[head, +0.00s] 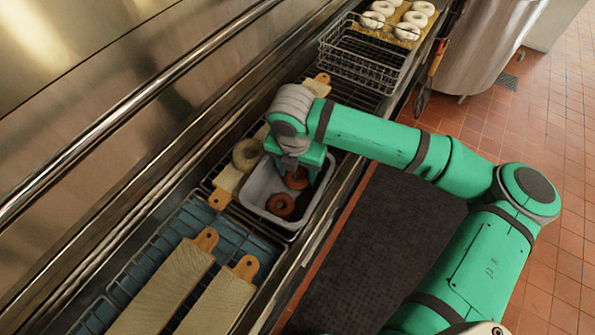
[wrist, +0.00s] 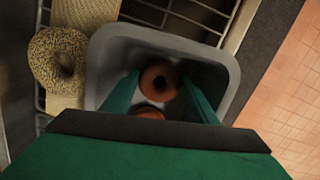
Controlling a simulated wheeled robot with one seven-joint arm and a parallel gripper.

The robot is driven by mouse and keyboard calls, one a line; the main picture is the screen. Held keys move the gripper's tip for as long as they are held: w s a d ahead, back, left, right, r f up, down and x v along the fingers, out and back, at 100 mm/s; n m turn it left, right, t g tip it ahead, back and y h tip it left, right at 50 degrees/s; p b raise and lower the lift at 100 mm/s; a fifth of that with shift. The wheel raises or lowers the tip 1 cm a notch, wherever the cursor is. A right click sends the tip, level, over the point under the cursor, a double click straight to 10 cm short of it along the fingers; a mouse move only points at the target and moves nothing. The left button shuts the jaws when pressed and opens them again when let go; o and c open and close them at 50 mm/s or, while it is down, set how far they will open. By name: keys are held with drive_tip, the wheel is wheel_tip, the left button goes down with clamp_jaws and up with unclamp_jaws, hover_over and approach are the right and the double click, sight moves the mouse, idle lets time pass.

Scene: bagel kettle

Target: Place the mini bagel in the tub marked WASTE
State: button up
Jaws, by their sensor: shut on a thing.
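A reddish-brown mini bagel (head: 297,178) is between the fingers of my gripper (head: 305,168), inside or just over the grey tub (head: 250,190). In the wrist view the bagel (wrist: 158,78) shows between the fingertips (wrist: 162,80), with the tub wall (wrist: 165,42) around it. My gripper is shut on it. I cannot tell whether it touches the tub floor. A second similar bagel (head: 281,205) lies in the tub; in the wrist view it (wrist: 147,112) is partly hidden by my gripper. No marking is readable on the tub.
A seeded bagel (head: 246,154) sits on a wooden board left of the tub. Two long boards (head: 170,285) lie on the blue rack in front. A wire basket (head: 365,55) and pale rings (head: 407,31) are at the back. The counter's metal edge runs along the right.

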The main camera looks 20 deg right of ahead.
drive_tip(key=shift+f, duration=0.35)
drive_tip(key=o, duration=1)
drive_tip(key=shift+r, duration=0.1)
drive_tip(key=r, duration=0.8)
drive_tip(key=s+r, duration=0.1)
drive_tip(key=r, duration=0.3)
drive_tip(key=shift+a+r, duration=0.1)
drive_tip(key=shift+a, duration=0.3)
